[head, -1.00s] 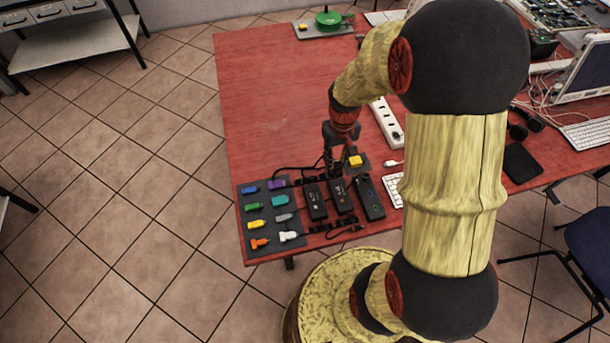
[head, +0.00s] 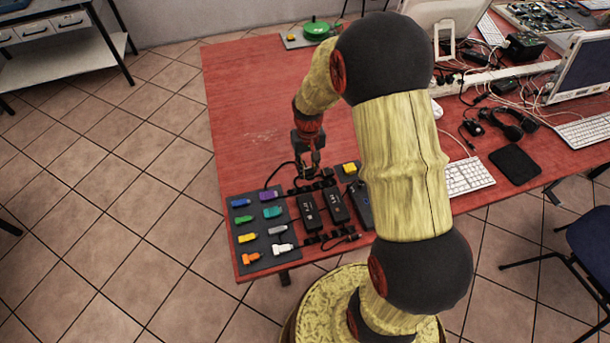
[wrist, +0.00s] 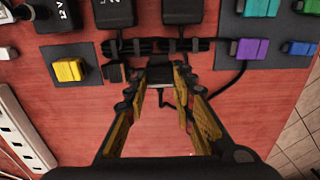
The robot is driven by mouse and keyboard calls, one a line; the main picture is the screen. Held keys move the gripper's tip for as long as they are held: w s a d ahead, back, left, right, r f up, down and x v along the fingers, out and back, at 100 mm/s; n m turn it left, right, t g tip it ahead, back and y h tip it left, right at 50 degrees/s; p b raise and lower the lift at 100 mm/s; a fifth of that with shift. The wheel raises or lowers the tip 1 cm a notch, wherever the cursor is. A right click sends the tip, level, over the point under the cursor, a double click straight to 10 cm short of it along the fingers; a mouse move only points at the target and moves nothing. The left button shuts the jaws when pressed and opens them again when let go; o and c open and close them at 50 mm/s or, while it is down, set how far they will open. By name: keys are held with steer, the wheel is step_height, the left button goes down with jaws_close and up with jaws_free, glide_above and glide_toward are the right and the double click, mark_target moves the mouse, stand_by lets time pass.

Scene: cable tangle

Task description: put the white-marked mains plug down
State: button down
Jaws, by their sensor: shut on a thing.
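My gripper (wrist: 169,82) points down over the red table (wrist: 75,135), just beyond the row of black power bricks. In the head view my gripper (head: 308,170) is above the far end of the bricks. Its fingers are shut on a small black plug (wrist: 184,72), mostly hidden between the fingertips. A pale edge shows by the plug; I cannot make out its white mark clearly. A black cable (wrist: 228,88) curves from near the fingertips to the right. I cannot tell whether the plug touches the table.
Black bricks (head: 309,211) lie by a dark cable holder (wrist: 140,46). A yellow block (wrist: 69,70) sits on a dark pad. A board (head: 255,218) of coloured connectors is left of the bricks. A white power strip (wrist: 22,128) lies nearby. The table's far left is clear.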

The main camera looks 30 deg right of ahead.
steer(key=shift+w+a+f, duration=0.15)
steer(key=shift+w+f, duration=0.1)
steer(key=shift+f, duration=0.15)
steer(key=shift+w+a+f+b, duration=0.15)
steer(key=shift+f+b, duration=0.35)
steer(key=shift+f, duration=0.4)
steer(key=shift+w+d+f+b, duration=0.15)
steer(key=shift+f+b, duration=0.3)
steer(key=shift+f, duration=0.4)
steer(key=shift+a, duration=0.1)
steer(key=shift+f, duration=0.2)
steer(key=c, duration=1.5)
jaws_free()
steer(key=shift+c, duration=0.2)
steer(key=shift+o, duration=0.2)
steer(key=shift+r, duration=0.15)
